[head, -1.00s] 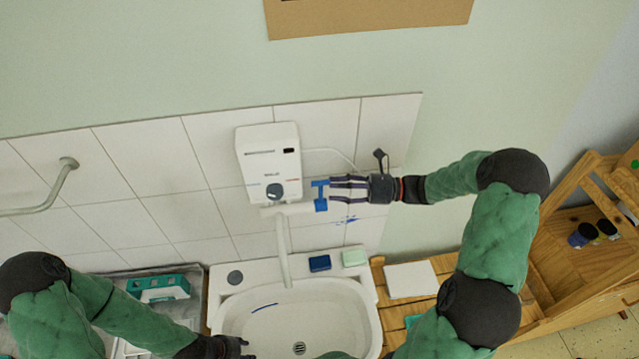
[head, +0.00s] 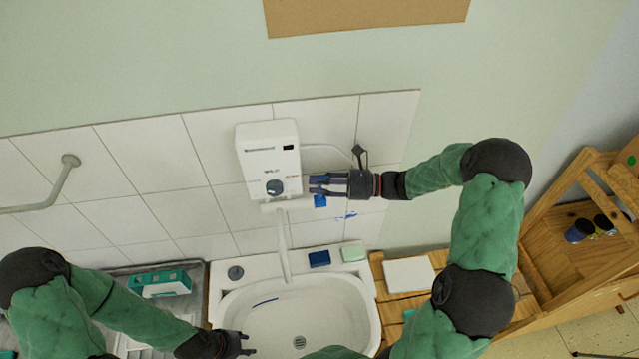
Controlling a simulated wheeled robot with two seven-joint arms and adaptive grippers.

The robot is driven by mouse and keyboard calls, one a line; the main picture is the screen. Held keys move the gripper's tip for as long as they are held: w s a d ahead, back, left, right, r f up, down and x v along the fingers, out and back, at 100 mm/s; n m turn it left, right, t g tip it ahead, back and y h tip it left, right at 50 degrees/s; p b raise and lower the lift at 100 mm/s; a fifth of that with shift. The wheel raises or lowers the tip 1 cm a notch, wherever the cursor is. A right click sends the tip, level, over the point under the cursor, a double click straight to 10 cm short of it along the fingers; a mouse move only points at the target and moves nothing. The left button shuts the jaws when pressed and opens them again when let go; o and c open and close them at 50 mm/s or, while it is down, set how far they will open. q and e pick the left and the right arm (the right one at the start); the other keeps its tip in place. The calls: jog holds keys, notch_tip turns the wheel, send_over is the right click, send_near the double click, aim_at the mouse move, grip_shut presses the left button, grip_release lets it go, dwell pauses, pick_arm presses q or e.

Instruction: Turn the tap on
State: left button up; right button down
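The tap is a white spout (head: 284,255) below a white water heater (head: 268,160) on the tiled wall, pointing down over the white basin (head: 222,312). Its blue handle (head: 320,201) is at the right end of the tap body. My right gripper (head: 313,184) reaches in from the right, its fingers over the handle's upper part and partly hiding it. I cannot tell whether they grip it. My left gripper (head: 248,344) is low at the basin's left front, its fingers apart and empty. No water shows from the spout.
A dark blue block (head: 319,259) and a pale green block (head: 353,253) lie on the basin's back rim. A metal rail (head: 55,190) is on the left wall. A wooden shelf (head: 560,265) stands at right, with a white board (head: 409,275) beside the basin.

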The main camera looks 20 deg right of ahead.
jog(key=shift+s+f+b, duration=0.1)
jog(key=shift+f+b, duration=0.2)
jog(key=n+b, duration=0.1)
jog(key=s+n+b, duration=0.2)
jog(key=shift+s+a+f+n+y, duration=0.25)
jog(key=shift+a+f+n+y, duration=0.05)
jog(key=shift+a, duration=0.05)
jog(key=c, duration=1.2)
grip_release()
jog(key=shift+o, duration=0.3)
jog(key=shift+w+d, duration=0.15)
jog(key=shift+w, duration=0.05)
jog(key=shift+r, duration=0.1)
